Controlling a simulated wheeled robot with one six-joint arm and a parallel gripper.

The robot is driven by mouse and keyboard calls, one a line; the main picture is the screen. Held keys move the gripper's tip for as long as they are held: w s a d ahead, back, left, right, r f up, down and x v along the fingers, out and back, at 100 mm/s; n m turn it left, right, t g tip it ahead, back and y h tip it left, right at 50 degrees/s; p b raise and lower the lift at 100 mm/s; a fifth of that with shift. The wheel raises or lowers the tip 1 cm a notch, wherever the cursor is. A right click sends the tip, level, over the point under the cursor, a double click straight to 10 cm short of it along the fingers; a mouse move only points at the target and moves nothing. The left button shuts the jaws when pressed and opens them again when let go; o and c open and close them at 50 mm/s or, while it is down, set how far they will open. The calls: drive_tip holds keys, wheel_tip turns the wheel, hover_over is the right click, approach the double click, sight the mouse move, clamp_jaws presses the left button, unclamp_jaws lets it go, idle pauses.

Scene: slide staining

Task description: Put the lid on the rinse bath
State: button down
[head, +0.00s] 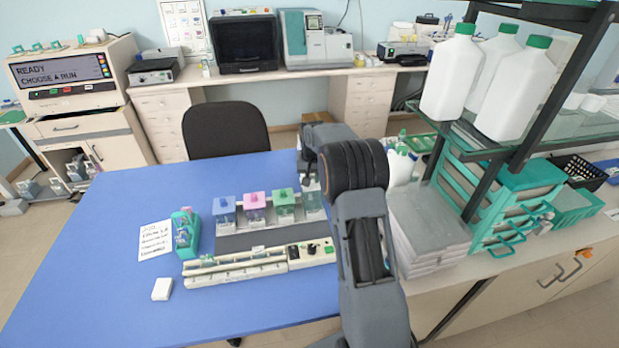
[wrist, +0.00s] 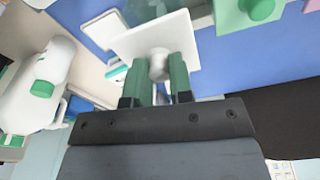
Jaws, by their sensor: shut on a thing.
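My gripper (wrist: 158,68) is shut on the knob of a white square lid (wrist: 126,44), seen in the wrist view with a green finger on each side of the knob. In the head view, a clear bath without a coloured lid (head: 314,207) stands at the right end of the bath row; I take it as the rinse bath. My wrist is above and just behind this bath, and the gripper's fingers are mostly hidden by my arm. In the wrist view the lid covers much of what lies beyond it, so its alignment with the bath cannot be told.
The baths with blue (head: 225,203), pink (head: 255,199) and green (head: 284,196) lids stand to the left. A slide rack holder (head: 186,236) and a long cream device (head: 236,268) are nearby. White bottles and grey stacked boxes (head: 430,225) crowd the right. The blue table's left side is clear.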

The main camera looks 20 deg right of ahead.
sight(312, 182)
drive_tip(key=shift+f+b, duration=1.2)
drive_tip(key=shift+f, duration=0.7)
drive_tip(key=shift+f, duration=0.2)
drive_tip(key=c, duration=0.9)
unclamp_jaws()
drive_tip(key=shift+c, duration=0.2)
drive_tip(key=shift+r, duration=0.1)
drive_tip(key=shift+a+r+b, duration=0.1)
drive_tip(key=shift+r+b, duration=0.2)
drive_tip(key=shift+r, duration=0.05)
wheel_tip(312, 182, up, 13)
drive_tip(key=s+b, duration=0.1)
drive_tip(key=shift+s+a, duration=0.3)
drive_tip(key=shift+f, duration=0.1)
